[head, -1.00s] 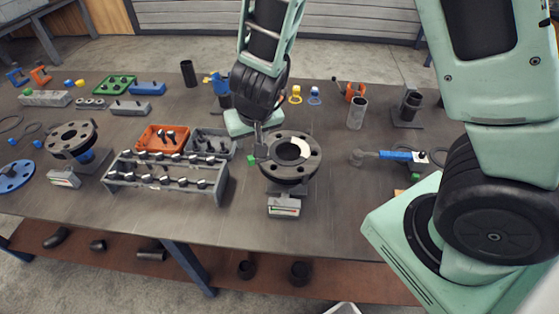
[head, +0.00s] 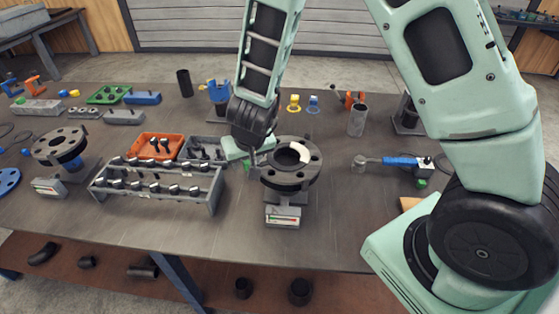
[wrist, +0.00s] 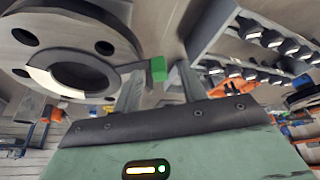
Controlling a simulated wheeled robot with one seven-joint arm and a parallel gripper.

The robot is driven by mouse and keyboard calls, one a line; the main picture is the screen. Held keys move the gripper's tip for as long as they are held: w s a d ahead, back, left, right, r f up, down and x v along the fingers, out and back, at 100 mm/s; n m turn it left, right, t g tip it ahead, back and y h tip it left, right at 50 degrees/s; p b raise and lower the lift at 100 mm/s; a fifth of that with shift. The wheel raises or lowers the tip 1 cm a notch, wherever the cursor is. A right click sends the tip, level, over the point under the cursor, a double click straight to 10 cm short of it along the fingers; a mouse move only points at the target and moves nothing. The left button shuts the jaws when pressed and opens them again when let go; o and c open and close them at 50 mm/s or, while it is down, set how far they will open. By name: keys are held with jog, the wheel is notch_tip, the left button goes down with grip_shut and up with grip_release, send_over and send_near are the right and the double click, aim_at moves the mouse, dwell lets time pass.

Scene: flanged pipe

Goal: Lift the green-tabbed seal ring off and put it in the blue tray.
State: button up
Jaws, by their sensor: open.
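The flanged pipe (head: 291,165) stands upright on the bench, with a dark round flange on top. Its seal ring's green tab (wrist: 158,69) sticks out from the flange side in the wrist view. The tab also shows at the flange's left edge in the head view (head: 247,166). A pale arc lies in the flange bore. My gripper (wrist: 157,86) is open beside the flange, with one finger on each side of the tab. I cannot tell whether the fingers touch it. A grey-blue tray (head: 226,157) holds dark parts; I cannot tell whether it is the blue tray.
A grey rack of bolts (head: 150,187) stands left of the pipe. An orange tray (head: 140,152) is behind it. A second flange (head: 60,145) stands further left. The front of the bench is mostly clear.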

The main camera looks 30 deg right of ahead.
grip_shut()
jog(key=shift+r, duration=0.2)
notch_tip(320, 180, up, 10)
jog(key=p, duration=0.8)
jog(key=shift+f, duration=0.15)
jog(key=shift+r+p, duration=2.55)
jog(key=shift+p, duration=0.15)
